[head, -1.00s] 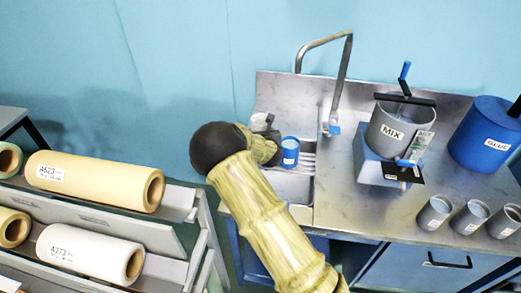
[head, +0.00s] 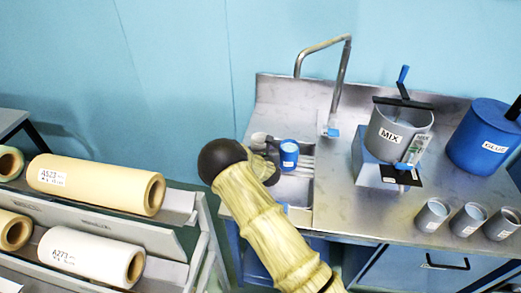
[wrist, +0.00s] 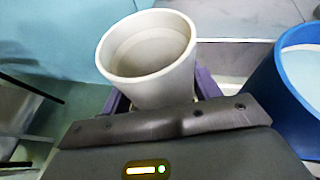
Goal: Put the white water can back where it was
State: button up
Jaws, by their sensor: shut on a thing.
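The white water can (wrist: 150,62) is held upright in my gripper (wrist: 160,98); its open top shows pale liquid inside. The purple fingers are shut around its sides. In the head view the can (head: 259,138) shows as a small pale shape at the left end of the sink, partly hidden by my gripper (head: 266,148). I cannot tell whether its base touches anything. A blue can (head: 289,158) stands just right of it at the sink; its rim also shows at the right of the wrist view (wrist: 298,85).
A bent tap (head: 341,80) rises behind the sink (head: 299,190). The MIX pot (head: 385,135), blue GLUE pot (head: 480,140) and several grey cups (head: 432,214) stand to the right on the steel counter (head: 345,215). Paper rolls (head: 95,184) lie on a rack at left.

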jog(key=o, duration=1.2)
jog(key=shift+f, duration=0.1)
jog(key=shift+r, duration=0.2)
jog(key=b+v, duration=0.1)
jog(key=v, duration=1.1)
jog(key=shift+b, duration=0.35)
